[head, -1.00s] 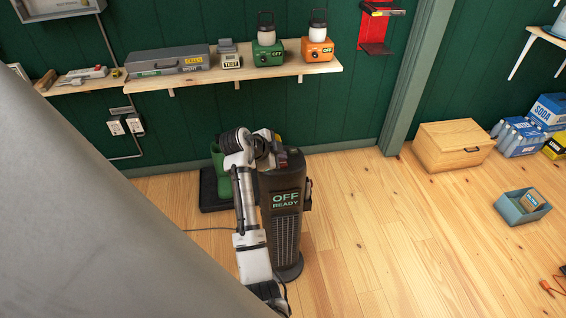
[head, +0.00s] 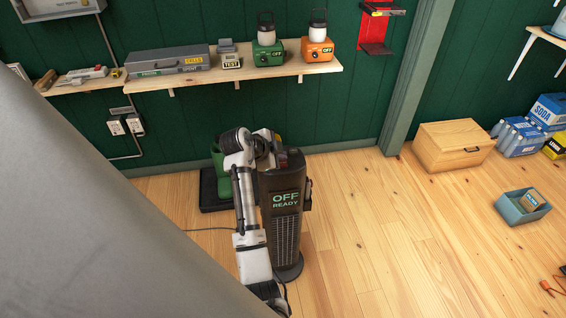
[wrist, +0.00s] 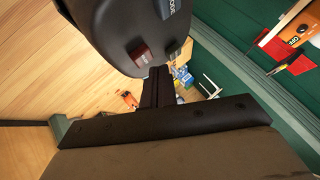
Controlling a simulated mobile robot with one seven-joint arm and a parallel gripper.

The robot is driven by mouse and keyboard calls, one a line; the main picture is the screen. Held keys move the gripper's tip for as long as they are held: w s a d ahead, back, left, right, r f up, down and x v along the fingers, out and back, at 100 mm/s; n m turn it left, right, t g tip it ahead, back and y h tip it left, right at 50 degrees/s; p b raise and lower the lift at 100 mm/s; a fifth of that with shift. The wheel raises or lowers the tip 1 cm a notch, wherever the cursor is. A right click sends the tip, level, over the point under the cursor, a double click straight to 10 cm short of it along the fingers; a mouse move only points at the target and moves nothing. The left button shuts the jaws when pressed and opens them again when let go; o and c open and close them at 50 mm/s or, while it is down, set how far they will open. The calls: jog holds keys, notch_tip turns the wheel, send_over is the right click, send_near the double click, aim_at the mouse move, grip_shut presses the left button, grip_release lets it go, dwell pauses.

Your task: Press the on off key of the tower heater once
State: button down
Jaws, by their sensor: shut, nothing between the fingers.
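The dark tower heater (head: 287,240) stands upright on the wood floor, and its front display (head: 285,200) reads OFF READY. Its rounded top (wrist: 115,25) fills the upper middle of the wrist view. A dark red key (wrist: 140,54) sits near the top's edge, and a grey-blue key (wrist: 166,8) with partly cut-off lettering lies farther up. My gripper (wrist: 159,70) is shut and empty, with its fingertips just beside the red key in the picture. Whether they touch the heater cannot be told. In the head view my arm reaches up to the heater's top and hides part of it.
Green boots (head: 221,172) on a dark tray stand behind my arm at the wall. A wall shelf (head: 190,99) with lanterns and a grey case is above. A wooden box (head: 452,147) and a blue-grey bin (head: 508,211) are at right. The floor right of the heater is clear.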

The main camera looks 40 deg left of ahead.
jog(key=shift+f, duration=0.15)
jog(key=shift+f+b, duration=0.3)
jog(key=shift+b, duration=0.15)
jog(key=shift+f+b, duration=0.35)
jog(key=shift+f, duration=0.05)
dwell(0.7)
jog(key=shift+r, duration=0.1)
jog(key=shift+r+p, duration=0.4)
jog(key=shift+r, duration=0.35)
jog(key=shift+r+p, duration=1.4)
jog(key=shift+r, duration=1.1)
